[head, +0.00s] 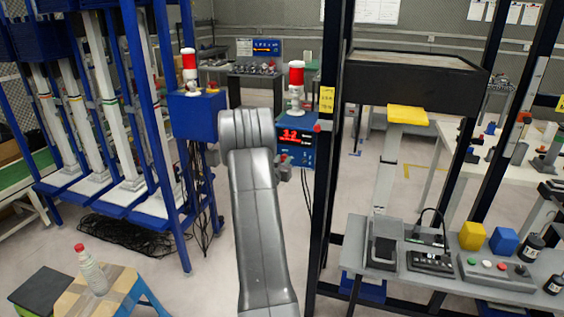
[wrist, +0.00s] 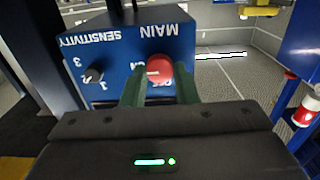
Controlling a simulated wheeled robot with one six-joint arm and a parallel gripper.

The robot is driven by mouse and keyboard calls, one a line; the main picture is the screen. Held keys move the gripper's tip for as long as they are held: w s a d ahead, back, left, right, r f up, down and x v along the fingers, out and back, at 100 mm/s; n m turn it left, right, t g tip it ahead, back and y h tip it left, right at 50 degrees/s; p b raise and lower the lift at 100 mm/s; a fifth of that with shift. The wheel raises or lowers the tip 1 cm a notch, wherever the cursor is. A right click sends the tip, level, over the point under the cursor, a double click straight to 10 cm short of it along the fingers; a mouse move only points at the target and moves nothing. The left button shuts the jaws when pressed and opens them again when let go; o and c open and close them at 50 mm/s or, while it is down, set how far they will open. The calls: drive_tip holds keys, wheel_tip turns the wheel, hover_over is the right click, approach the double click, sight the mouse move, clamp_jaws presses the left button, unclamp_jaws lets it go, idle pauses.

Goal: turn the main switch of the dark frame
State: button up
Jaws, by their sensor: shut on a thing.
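The main switch is a red round knob (wrist: 159,67) with a pale mark, on a blue control box (wrist: 110,50) in the wrist view. The word MAIN shows upside down above it. My gripper (wrist: 160,82) has its two green fingers on either side of the knob and is shut on it. The small lettering around the knob is partly covered by the fingers.
A black SENSITIVITY knob (wrist: 93,75) is left of the switch on the same box. A red and white signal lamp (head: 296,85) stands above the box. A grey bench (head: 390,288) with several devices is at right. A stool with a bottle (head: 92,270) is at left.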

drive_tip(key=shift+n, duration=0.3)
drive_tip(key=n+p, duration=0.1)
drive_tip(key=n, duration=0.2)
drive_tip(key=shift+n, duration=0.4)
drive_tip(key=n+p, duration=0.1)
drive_tip(key=n, duration=0.3)
drive_tip(key=shift+a+p, duration=0.1)
drive_tip(key=shift+p, duration=0.2)
drive_tip(key=n+p, duration=0.1)
drive_tip(key=n, duration=0.4)
drive_tip(key=shift+f+n+p, duration=0.2)
drive_tip(key=shift+n+p, duration=0.7)
drive_tip(key=shift+n, duration=1.3)
drive_tip(key=o, duration=1)
drive_tip(key=shift+a, duration=0.1)
